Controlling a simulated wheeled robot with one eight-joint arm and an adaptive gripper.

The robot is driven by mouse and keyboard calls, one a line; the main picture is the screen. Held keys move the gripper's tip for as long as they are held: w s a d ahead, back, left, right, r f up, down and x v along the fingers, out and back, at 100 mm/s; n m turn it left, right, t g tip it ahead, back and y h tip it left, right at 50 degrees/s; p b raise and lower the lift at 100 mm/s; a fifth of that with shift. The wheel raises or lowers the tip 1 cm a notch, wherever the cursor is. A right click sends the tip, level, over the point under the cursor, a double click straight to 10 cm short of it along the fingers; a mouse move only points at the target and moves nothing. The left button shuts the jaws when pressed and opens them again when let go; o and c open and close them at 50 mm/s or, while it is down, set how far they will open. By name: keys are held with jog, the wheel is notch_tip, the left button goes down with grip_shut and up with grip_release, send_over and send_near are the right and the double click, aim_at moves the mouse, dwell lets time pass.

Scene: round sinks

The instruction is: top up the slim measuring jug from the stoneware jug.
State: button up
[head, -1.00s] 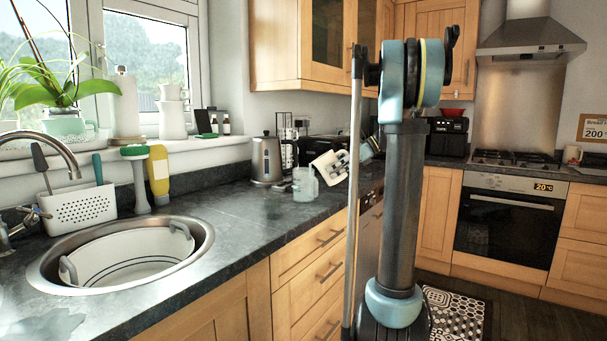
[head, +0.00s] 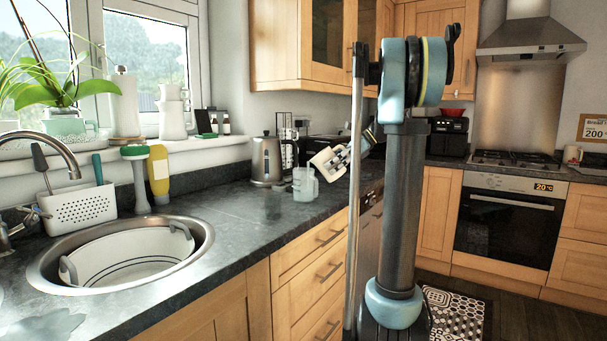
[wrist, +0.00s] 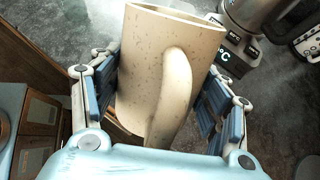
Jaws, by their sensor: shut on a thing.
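The stoneware jug (wrist: 145,70) is cream with brown speckles, and its handle faces the wrist camera. My gripper (wrist: 160,100) is shut on it, with blue finger pads at both sides of the body. In the head view, my gripper (head: 335,160) holds the jug above the counter, just right of and higher than the slim measuring jug; the jug is small there and partly covered by the fingers. The slim measuring jug (head: 304,185) is pale and translucent and stands upright on the counter. Its liquid level is too small to read. No stream shows.
A steel kettle (head: 266,160) stands left of the measuring jug, near the wall; a kettle also shows in the wrist view (wrist: 250,15). A round sink (head: 205,240) with a white tub (head: 130,255) is at the left. The counter (head: 235,200) between sink and jug is clear.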

aim_at(340, 176)
jog(key=shift+a+r+h, duration=0.2)
jog(key=shift+r+h, duration=0.35)
jog(key=shift+h, duration=0.25)
dwell(0.7)
jog(key=shift+r+h, duration=0.6)
jog(key=shift+h, duration=0.1)
dwell(1.6)
jog(key=shift+f+g+h, duration=0.15)
jog(key=shift+g+h, duration=0.15)
jog(key=shift+h, duration=0.4)
dwell(1.0)
jog(key=shift+d+y, duration=0.2)
jog(key=shift+y, duration=0.6)
jog(key=shift+f+y, duration=0.95)
jog(key=shift+y, duration=0.35)
